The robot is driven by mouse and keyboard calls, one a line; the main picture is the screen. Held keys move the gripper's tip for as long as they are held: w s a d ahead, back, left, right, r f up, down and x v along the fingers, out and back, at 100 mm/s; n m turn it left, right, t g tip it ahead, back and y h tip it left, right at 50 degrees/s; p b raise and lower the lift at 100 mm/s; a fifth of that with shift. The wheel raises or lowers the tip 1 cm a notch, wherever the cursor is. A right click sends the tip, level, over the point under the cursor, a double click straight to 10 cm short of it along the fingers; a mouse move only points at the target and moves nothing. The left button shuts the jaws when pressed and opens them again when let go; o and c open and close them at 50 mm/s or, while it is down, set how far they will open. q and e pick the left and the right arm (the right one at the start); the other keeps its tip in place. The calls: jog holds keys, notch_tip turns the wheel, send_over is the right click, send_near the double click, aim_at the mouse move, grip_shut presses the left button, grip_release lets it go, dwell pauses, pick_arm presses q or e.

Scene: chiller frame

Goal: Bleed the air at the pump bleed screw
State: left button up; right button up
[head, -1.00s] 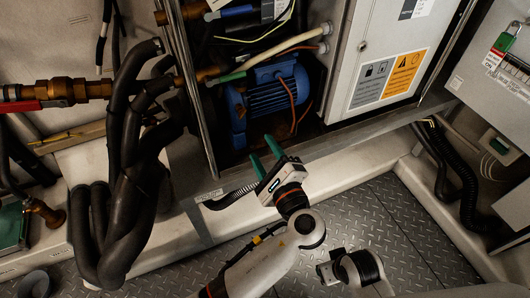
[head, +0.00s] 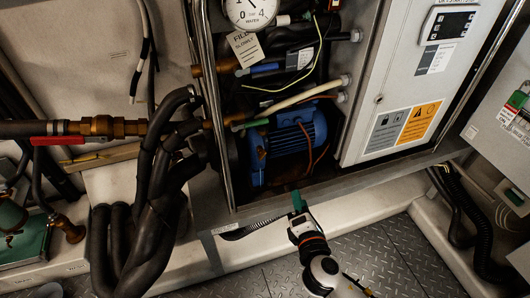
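The blue pump motor (head: 288,142) sits inside the open frame, behind its lower edge. I cannot pick out the bleed screw on the pump in this view. My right gripper (head: 297,199) is in front of and below the pump, at the frame's lower edge, with its green fingertips pointing up toward the pump. The fingers overlap from this angle, so their opening is hidden. No object shows in them. My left gripper is not in view.
A pressure gauge (head: 250,10) and a paper tag (head: 243,46) are above the pump. Thick black hoses (head: 150,200) stand to the left, near a brass valve with a red lever (head: 58,141). A control box (head: 400,80) is at the right. Checkered floor (head: 385,240) lies below.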

aim_at(263, 157)
jog(key=a+r+n+t+y, duration=0.1)
jog(key=a+r+n+y, duration=0.35)
jog(key=n, duration=0.35)
jog(key=shift+h, duration=0.25)
jog(key=x, duration=1.2)
jog(key=shift+s+a+f, duration=0.15)
jog(key=shift+a+f, duration=0.05)
jog(key=shift+w+a, duration=0.1)
jog(key=shift+w, duration=0.2)
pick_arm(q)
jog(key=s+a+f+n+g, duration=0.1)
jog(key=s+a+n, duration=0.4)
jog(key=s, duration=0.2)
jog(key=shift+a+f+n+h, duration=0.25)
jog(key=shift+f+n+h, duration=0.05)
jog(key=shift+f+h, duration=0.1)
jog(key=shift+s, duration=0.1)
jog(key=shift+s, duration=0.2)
pick_arm(e)
grip_shut()
